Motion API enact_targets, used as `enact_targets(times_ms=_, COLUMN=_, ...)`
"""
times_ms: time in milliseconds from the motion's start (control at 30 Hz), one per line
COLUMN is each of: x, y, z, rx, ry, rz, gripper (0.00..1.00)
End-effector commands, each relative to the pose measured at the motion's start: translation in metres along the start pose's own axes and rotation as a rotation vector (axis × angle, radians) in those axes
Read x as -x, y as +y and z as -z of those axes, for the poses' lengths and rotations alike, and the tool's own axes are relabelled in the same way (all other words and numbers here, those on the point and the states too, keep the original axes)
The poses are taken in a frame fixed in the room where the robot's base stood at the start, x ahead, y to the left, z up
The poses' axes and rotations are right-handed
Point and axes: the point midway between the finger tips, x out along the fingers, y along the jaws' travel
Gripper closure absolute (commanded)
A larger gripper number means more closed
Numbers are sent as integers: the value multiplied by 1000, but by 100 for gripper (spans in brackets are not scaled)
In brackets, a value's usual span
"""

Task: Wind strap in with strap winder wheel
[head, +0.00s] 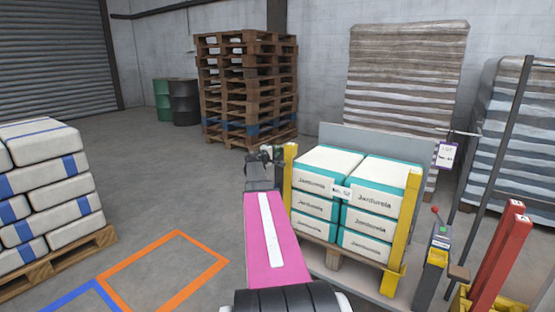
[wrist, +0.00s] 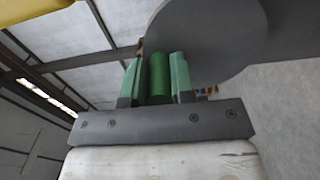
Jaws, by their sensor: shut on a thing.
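In the wrist view a large dark grey disc, which looks like the strap winder wheel (wrist: 212,38), fills the upper middle. A green cylindrical handle (wrist: 159,76) stands beside the disc's lower left edge. My gripper (wrist: 158,88) has its two green fingers closed on this handle, one on each side. In the head view my gripper (head: 262,178) is at the far end of my pink arm, beside the left yellow post (head: 287,190). The wheel is small and mostly hidden there. I cannot make out the strap.
Teal and white sacks (head: 372,200) stand stacked on a pallet between yellow posts, right of my arm. A lever stand (head: 436,245) and red posts (head: 503,255) are at the right. Stacked bags (head: 48,190) stand at the left. The floor between, with orange markings, is clear.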

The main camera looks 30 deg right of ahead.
Motion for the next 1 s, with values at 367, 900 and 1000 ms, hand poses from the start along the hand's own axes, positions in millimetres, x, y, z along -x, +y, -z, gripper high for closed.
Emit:
enact_targets(times_ms=367, x=0, y=0, z=0, rx=0, ry=0, rz=1, gripper=92)
enact_targets(times_ms=900, x=0, y=-9, z=-22, rx=-1, ry=1, rz=4, gripper=92)
enact_targets(times_ms=1000, x=0, y=-9, z=-22, rx=-1, ry=2, rz=4, gripper=92)
